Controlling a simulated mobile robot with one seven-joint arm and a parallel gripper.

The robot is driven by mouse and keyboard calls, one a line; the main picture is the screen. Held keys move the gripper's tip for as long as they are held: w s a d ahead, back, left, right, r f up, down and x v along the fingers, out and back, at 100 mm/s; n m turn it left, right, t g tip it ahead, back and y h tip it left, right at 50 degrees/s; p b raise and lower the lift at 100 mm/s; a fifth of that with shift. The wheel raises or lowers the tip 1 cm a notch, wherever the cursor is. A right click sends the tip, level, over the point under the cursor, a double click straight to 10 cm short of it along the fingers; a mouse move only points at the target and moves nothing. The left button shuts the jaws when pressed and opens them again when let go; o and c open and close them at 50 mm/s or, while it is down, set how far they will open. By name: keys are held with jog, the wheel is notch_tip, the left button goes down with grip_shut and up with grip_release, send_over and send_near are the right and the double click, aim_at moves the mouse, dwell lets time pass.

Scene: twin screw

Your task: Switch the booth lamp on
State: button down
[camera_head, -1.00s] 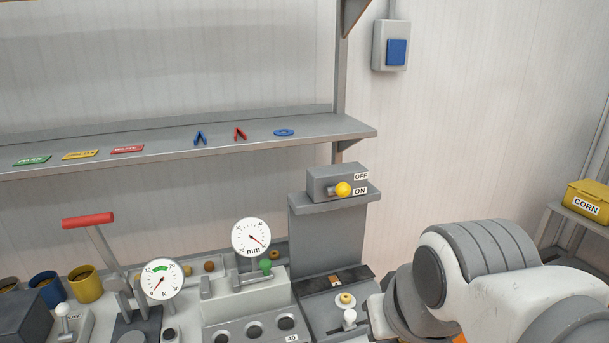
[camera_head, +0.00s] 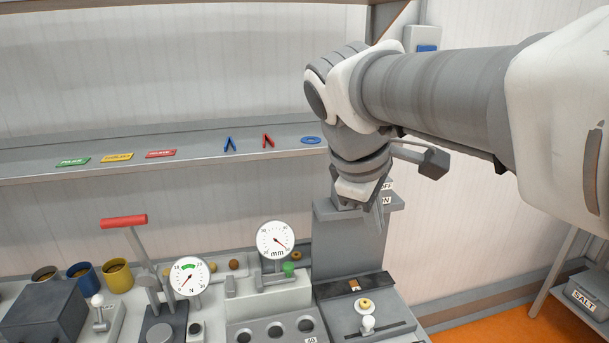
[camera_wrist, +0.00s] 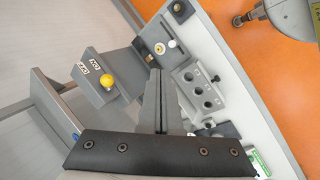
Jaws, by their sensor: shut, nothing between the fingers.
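A grey switch box (camera_wrist: 100,86) with a yellow ball-ended lever (camera_wrist: 109,81) and OFF and ON labels stands on a raised grey bracket (camera_head: 350,240). In the head view my arm hides the box and knob, and parts of the labels (camera_head: 386,193) show. My gripper (camera_head: 376,222) points down in front of the box, fingers together and empty. In the wrist view my gripper (camera_wrist: 155,75) is right of the yellow knob and appears apart from it. I cannot tell which label the lever is set to. No lamp is identifiable.
A grey wall box with a blue face (camera_head: 427,48) is partly hidden behind my arm. A shelf (camera_head: 200,165) holds coloured tags and small parts. Below are gauges (camera_head: 276,239), a red-handled lever (camera_head: 124,221), cups and a station with a white knob (camera_head: 367,322).

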jog(key=w+a+r+n+h+p, duration=0.1)
jog(key=w+a+r+n, duration=0.1)
jog(key=w, duration=0.4)
jog(key=w+a+r+n+h+p, duration=0.1)
jog(key=w+a+r+n+p, duration=0.1)
jog(key=w+r+n, duration=0.3)
jog(key=shift+w+a+n+h, duration=0.3)
jog(key=shift+w+a+n, duration=0.3)
jog(key=shift+w+n, duration=0.55)
jog(key=shift+w+m, duration=0.1)
jog(key=shift+m, duration=0.15)
jog(key=p+x, duration=0.1)
jog(key=x, duration=1.3)
